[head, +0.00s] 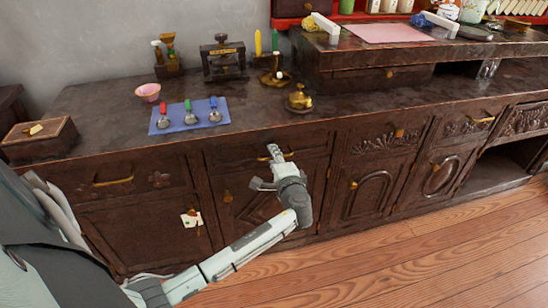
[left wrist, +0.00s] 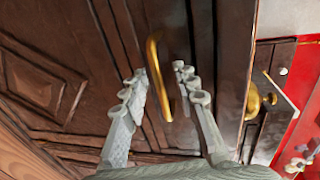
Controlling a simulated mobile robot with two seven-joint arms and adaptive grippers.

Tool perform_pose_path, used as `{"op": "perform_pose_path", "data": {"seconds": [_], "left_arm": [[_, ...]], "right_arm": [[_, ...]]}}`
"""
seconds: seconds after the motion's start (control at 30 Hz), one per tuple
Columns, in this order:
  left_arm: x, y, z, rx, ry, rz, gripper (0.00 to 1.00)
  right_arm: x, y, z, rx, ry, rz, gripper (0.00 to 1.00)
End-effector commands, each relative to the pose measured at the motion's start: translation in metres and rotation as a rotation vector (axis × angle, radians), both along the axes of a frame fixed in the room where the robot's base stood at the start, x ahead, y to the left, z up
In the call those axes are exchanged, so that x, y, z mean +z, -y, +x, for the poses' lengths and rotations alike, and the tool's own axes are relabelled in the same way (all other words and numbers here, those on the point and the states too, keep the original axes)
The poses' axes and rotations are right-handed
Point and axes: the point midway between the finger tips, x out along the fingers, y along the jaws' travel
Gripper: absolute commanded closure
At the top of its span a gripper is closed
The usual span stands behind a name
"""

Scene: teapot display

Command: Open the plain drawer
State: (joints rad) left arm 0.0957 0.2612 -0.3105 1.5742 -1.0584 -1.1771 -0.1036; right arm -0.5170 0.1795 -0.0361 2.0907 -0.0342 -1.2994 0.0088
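The plain drawer (head: 225,157) is the uncarved dark wood front in the middle of the cabinet. It looks shut. Its brass bar handle (head: 289,154) is partly hidden by my left gripper (head: 265,168) in the head view. In the left wrist view the handle (left wrist: 153,62) runs up the picture between the fingertips of my left gripper (left wrist: 160,88). The gripper is open, with one finger on each side of the handle. I cannot tell whether either finger touches it. My right gripper is in neither view.
A carved-flower drawer (head: 135,180) is to the left and an ornately carved drawer (head: 370,143) to the right. A cupboard door (head: 250,205) is below. On the countertop stand a brass bell (head: 299,99) and a blue cloth (head: 172,122) with spoons. Wooden floor (head: 400,250) lies in front.

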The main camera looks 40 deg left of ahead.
Motion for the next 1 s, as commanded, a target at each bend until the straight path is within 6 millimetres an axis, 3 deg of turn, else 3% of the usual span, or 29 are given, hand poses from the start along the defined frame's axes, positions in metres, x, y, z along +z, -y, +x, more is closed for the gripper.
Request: {"op": "perform_pose_path", "data": {"seconds": [0.13, 0.37, 1.0], "left_arm": [[0.0, 0.0, -0.0001, 0.0, 0.0, 0.0, 0.71], [0.0, 0.0002, -0.0003, 0.0, 0.0, 0.0, 1.0], [-0.0003, 0.003, -0.0027, 0.0, -0.001, -0.001, 1.0]], "right_arm": [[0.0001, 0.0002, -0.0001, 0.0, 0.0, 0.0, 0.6], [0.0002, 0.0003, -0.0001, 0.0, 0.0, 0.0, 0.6], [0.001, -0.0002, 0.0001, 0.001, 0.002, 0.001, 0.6]]}}
